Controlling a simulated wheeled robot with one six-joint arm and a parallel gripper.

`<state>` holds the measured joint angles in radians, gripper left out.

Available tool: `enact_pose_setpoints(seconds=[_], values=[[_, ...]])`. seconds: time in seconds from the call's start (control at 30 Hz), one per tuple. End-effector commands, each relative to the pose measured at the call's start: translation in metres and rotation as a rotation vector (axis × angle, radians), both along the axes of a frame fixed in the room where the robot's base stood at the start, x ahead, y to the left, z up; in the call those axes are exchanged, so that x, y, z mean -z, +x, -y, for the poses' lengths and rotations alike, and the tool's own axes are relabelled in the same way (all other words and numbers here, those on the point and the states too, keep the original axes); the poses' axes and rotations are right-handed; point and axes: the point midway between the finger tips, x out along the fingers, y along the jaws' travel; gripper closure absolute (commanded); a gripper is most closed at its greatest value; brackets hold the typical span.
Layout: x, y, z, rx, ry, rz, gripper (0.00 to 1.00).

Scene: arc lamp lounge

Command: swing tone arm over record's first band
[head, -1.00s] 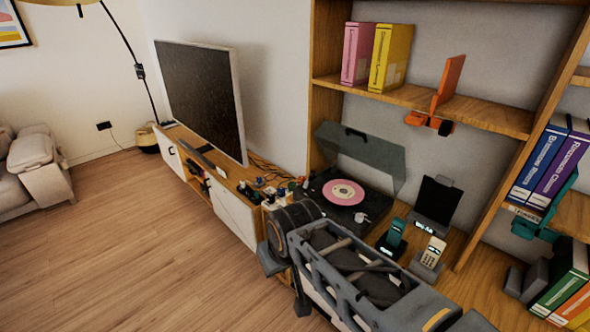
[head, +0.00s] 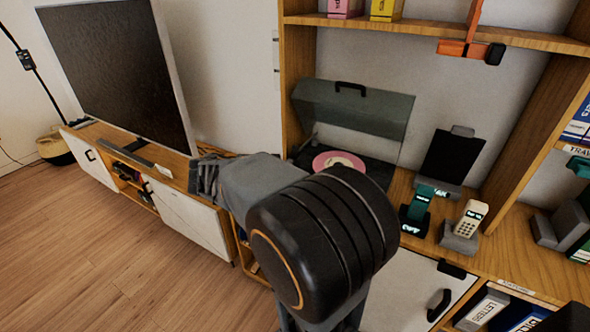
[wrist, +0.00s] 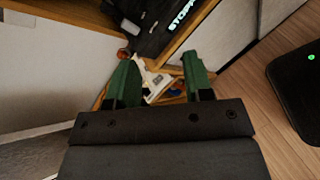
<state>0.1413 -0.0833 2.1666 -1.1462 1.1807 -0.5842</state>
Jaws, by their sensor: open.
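A pale object shows between the fingers, seemingly farther below.
An orange clamp (head: 470,50) hangs from the shelf above. The television (head: 122,72) stands left on its low cabinet.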

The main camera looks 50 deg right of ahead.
Motion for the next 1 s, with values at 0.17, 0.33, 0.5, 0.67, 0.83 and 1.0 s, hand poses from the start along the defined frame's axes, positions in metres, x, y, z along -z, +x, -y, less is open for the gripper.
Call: enact_pose_setpoints(seconds=[0.17,0.33,0.5,0.67,0.83,1.0], values=[[0.037,0.041,0.043,-0.131,-0.315,-0.303,0.53],[0.043,0.066,0.061,-0.192,-0.494,-0.472,0.53],[0.043,0.076,0.076,-0.21,-0.559,-0.534,0.53],[0.042,0.078,0.102,-0.209,-0.564,-0.539,0.53],[0.042,0.081,0.136,-0.209,-0.562,-0.538,0.53],[0.042,0.084,0.165,-0.211,-0.562,-0.537,0.53]])
